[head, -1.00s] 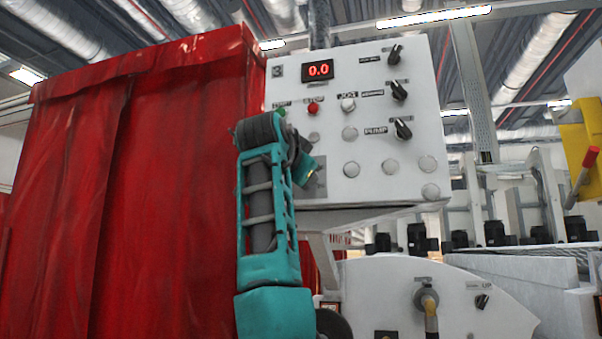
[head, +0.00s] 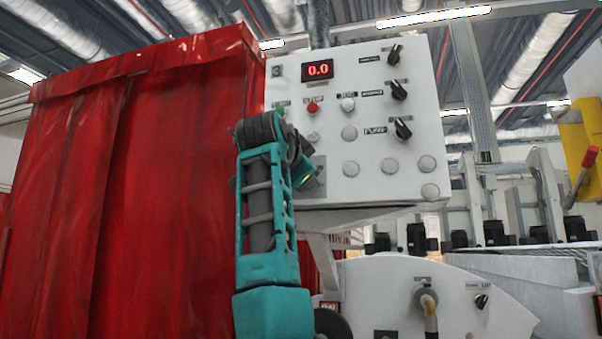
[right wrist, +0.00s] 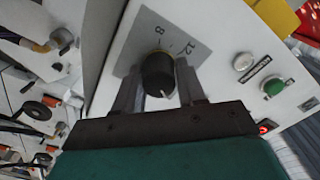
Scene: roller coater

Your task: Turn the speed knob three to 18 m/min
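In the right wrist view, the black speed knob (right wrist: 158,72) stands on a grey scale plate (right wrist: 185,42) with the numbers 8 and 12 readable. A small white mark shows on the knob's lower edge. The fingers of my right gripper (right wrist: 160,85) lie along both sides of the knob and appear shut on it. In the head view, my teal right arm reaches up to the white control panel (head: 410,70). Its gripper (head: 308,170) is at the panel's lower left, over the grey plate (head: 317,187), and hides the knob. The red display (head: 317,69) reads 0.0. My left gripper is not in view.
Black selector knobs (head: 398,90) line the panel's right side. A red button (head: 313,108) and a white button (head: 348,104) sit above my gripper. A red curtain (head: 140,180) hangs close on the left. A lower white panel (head: 380,290) stands beneath.

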